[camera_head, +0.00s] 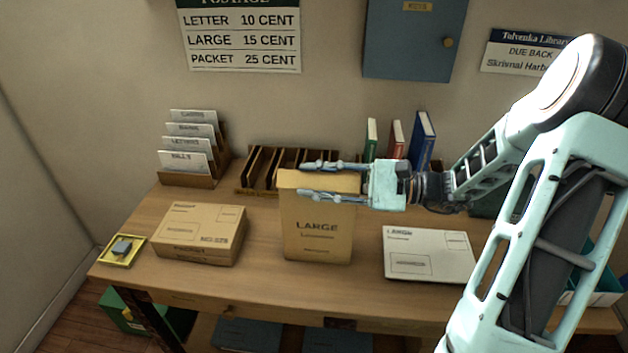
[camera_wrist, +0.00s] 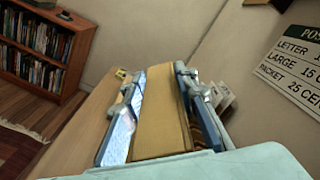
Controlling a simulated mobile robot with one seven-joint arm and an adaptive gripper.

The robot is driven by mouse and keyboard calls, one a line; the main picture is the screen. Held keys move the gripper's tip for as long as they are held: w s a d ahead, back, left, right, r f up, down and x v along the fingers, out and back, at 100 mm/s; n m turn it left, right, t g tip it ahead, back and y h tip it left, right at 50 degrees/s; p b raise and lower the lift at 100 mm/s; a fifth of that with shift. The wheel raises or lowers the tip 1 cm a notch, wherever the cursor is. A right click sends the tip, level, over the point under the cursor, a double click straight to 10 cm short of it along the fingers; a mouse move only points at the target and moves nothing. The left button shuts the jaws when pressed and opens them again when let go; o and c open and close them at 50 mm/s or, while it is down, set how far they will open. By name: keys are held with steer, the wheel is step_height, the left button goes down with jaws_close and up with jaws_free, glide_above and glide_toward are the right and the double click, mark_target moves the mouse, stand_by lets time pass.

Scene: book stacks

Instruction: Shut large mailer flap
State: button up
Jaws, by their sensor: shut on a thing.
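The large mailer (camera_head: 317,243) is a tan packet marked LARGE, standing upright on the desk. My gripper (camera_head: 302,180) reaches in from the right, level with its top. One finger lies across the mailer's front, the other along its top back edge. In the wrist view, the tan top of the mailer (camera_wrist: 161,120) lies between the two fingers of my gripper (camera_wrist: 158,72). The gripper is shut on the mailer's top. A lighter band shows at the top edge, but the fingers partly cover it, and I cannot tell how far the flap is folded.
A brown box (camera_head: 200,234) and a small yellow tray (camera_head: 122,251) are left on the desk (camera_head: 265,275). A white LARGE parcel (camera_head: 428,254) lies right. Behind stand a card rack (camera_head: 188,180), an empty slotted rack (camera_head: 262,168) and several upright books (camera_head: 421,140).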

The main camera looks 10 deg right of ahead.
steer(key=shift+f, duration=0.1)
steer(key=o, duration=1.1)
steer(key=v, duration=1.2)
